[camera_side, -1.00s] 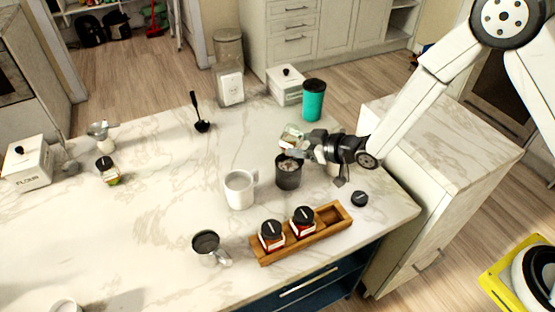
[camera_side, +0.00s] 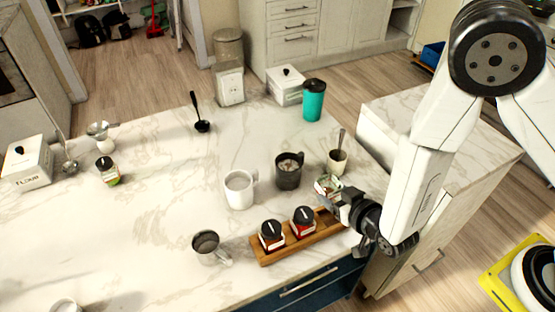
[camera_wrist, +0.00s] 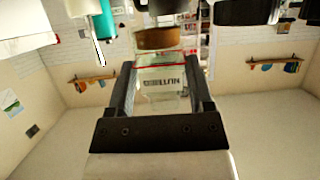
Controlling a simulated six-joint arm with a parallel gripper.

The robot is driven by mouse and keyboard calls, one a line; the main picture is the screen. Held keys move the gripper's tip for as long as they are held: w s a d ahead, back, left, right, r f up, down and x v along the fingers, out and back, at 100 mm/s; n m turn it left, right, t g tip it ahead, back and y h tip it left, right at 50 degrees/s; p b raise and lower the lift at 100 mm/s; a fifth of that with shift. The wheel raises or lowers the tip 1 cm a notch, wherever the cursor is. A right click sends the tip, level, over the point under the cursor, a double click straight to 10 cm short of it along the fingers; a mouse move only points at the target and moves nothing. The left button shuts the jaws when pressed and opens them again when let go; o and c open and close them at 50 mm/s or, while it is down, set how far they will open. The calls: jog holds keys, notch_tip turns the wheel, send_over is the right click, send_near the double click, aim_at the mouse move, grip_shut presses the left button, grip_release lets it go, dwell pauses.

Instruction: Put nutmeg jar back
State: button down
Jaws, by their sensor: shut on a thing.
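The nutmeg jar (camera_side: 327,185) is a small clear glass jar. It is between the fingers of my gripper (camera_side: 335,194), just behind the right end of the wooden rack (camera_side: 262,260). In the wrist view the jar (camera_wrist: 165,95) fills the space between both fingers (camera_wrist: 160,80), and its label reads upside down. My gripper is shut on it. The rack holds two jars with black lids and red contents, a left one (camera_side: 271,236) and a right one (camera_side: 303,222); the rack's right end is partly hidden by my gripper. I cannot tell whether the jar touches the counter.
A dark mug (camera_side: 288,172) and a white mug (camera_side: 239,190) stand behind the rack. A cream cup (camera_side: 338,161) with a spoon stands behind the jar. A grey mug (camera_side: 207,245) is left of the rack. The left-middle counter (camera_side: 150,215) is clear.

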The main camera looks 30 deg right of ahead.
jog(key=shift+s+d+r+m+h, duration=0.1)
jog(key=shift+s+d+m+h, duration=0.3)
jog(key=shift+s, duration=0.4)
jog(key=shift+d+f, duration=0.1)
jog(key=shift+f, duration=2.15)
jog(key=shift+f, duration=0.1)
jog(key=shift+f, duration=1.65)
jog(key=shift+f, duration=0.15)
grip_release()
jog(key=v, duration=1.2)
